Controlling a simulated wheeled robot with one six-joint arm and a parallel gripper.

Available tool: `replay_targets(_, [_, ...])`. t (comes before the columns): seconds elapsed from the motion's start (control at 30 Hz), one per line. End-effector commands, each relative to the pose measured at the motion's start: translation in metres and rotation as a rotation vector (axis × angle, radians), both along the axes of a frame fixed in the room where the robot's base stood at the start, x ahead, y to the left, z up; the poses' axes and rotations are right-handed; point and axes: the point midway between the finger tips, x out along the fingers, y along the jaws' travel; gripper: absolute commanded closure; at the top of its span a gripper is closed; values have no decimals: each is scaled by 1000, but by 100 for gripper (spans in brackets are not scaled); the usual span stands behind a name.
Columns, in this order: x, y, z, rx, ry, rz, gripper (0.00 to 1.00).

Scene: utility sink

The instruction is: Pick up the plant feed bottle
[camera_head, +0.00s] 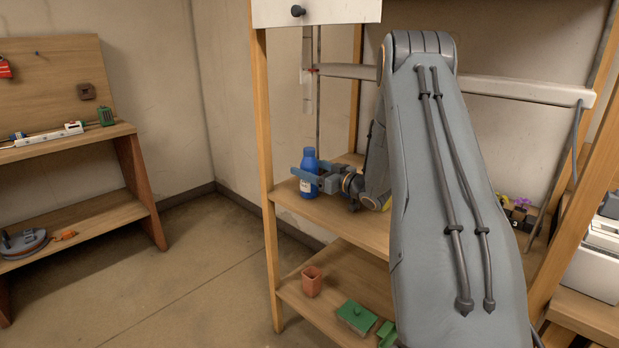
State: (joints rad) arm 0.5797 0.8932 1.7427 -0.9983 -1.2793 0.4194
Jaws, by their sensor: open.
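The blue bottle (309,161), which I take to be the plant feed bottle, stands upright on the left part of the wooden shelf (347,217). It has a blue cap and a pale label. My gripper (306,180) is open and level with the bottle, reaching in from the right. One finger crosses in front of the bottle's body, and the other appears beside or behind it. I cannot tell whether either finger touches it. My arm hides much of the shelf to the right.
A wooden post (265,150) rises just left of the bottle. The lower shelf holds a terracotta pot (312,281) and a green item (356,316). A pale horizontal bar (500,86) runs behind my arm. The floor at left is clear.

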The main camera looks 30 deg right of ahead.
Motion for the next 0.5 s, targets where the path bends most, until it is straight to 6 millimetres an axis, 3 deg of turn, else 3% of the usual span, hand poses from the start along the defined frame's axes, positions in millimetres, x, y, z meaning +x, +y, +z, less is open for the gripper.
replay_targets(0.07, [0,0,0,0,0,0,30])
replay_targets(0.37, [0,0,0,0,0,0,81])
replay_targets(0.5, [0,0,1,-1,-1,0,85])
